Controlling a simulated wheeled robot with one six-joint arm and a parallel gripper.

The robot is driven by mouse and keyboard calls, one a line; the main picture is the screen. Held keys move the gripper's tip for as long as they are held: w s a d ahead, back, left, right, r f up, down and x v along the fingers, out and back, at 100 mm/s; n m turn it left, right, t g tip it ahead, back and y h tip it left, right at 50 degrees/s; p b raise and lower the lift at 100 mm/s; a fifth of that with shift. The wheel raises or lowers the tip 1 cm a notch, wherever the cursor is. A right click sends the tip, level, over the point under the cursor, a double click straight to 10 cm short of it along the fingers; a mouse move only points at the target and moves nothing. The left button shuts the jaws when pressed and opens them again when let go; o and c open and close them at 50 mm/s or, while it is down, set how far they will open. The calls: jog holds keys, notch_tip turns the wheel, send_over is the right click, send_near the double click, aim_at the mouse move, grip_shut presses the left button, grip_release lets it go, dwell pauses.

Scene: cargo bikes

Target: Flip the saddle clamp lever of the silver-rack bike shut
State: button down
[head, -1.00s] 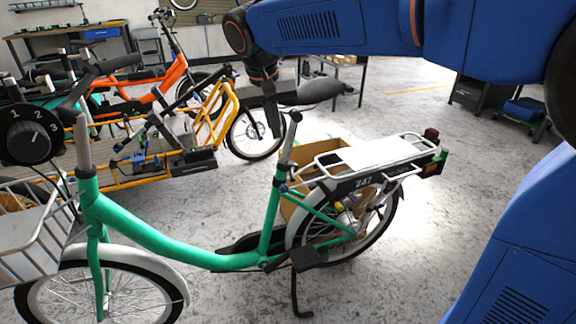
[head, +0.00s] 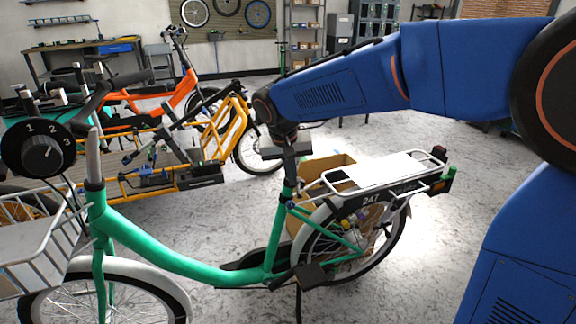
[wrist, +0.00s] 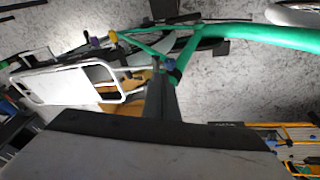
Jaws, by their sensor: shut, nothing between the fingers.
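The green bike (head: 185,262) with the silver rack (head: 385,170) stands side-on in the head view, a basket at its left end. Its saddle clamp (head: 286,198) is at the top of the seat tube, and a small blue part shows there in the wrist view (wrist: 172,66). The clamp lever is too small to tell open or shut. My gripper (head: 289,178) is shut and empty, pointing down just above the clamp and overlapping the seat post. Whether it touches is unclear. The saddle is hidden, apparently behind my arm.
A cardboard box (head: 318,172) stands behind the bike's rear wheel. A yellow cargo bike (head: 135,186) and an orange bike (head: 150,97) stand behind at left. A workbench (head: 85,48) is by the back wall.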

jog(key=shift+s+d+f, duration=0.1)
jog(key=shift+d+f, duration=0.1)
jog(key=shift+f, duration=0.25)
jog(key=shift+d+f, duration=0.2)
jog(key=shift+f, duration=0.25)
